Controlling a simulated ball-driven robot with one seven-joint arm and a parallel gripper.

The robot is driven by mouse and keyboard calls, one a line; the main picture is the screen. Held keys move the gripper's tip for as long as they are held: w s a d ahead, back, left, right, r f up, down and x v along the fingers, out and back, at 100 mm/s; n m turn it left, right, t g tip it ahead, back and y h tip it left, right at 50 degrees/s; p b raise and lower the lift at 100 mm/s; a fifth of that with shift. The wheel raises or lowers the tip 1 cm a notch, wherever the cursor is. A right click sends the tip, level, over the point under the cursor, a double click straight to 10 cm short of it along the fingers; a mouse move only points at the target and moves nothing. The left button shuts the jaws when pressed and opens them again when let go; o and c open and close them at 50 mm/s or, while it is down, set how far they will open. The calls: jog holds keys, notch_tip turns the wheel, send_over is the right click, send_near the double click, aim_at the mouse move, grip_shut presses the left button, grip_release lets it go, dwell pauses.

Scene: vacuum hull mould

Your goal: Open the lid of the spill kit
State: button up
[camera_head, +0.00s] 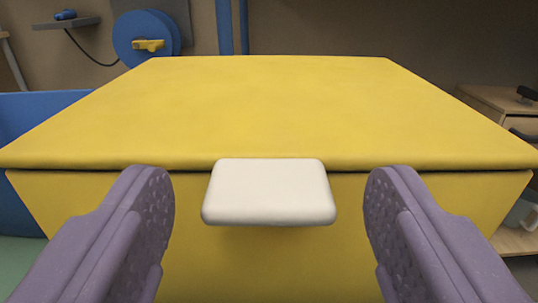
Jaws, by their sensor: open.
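The yellow spill kit (270,265) stands straight ahead and fills the middle of the view. Its flat yellow lid (268,105) lies closed on top, with its front edge toward me. A white tab handle (269,191) sticks out from the middle of the lid's front edge. My gripper (269,195) is open, with one purple finger to the left of the handle and one to the right. There is a gap between each finger and the handle, and nothing is held. The lower part of the kit is cut off by the picture's edge.
A blue container (30,115) stands at the left. A blue reel (143,35) with a yellow handle is on the back wall. A wooden cabinet (495,103) is at the right. The space above the lid looks clear.

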jog(key=shift+w, duration=0.35)
jog(key=shift+c, duration=0.2)
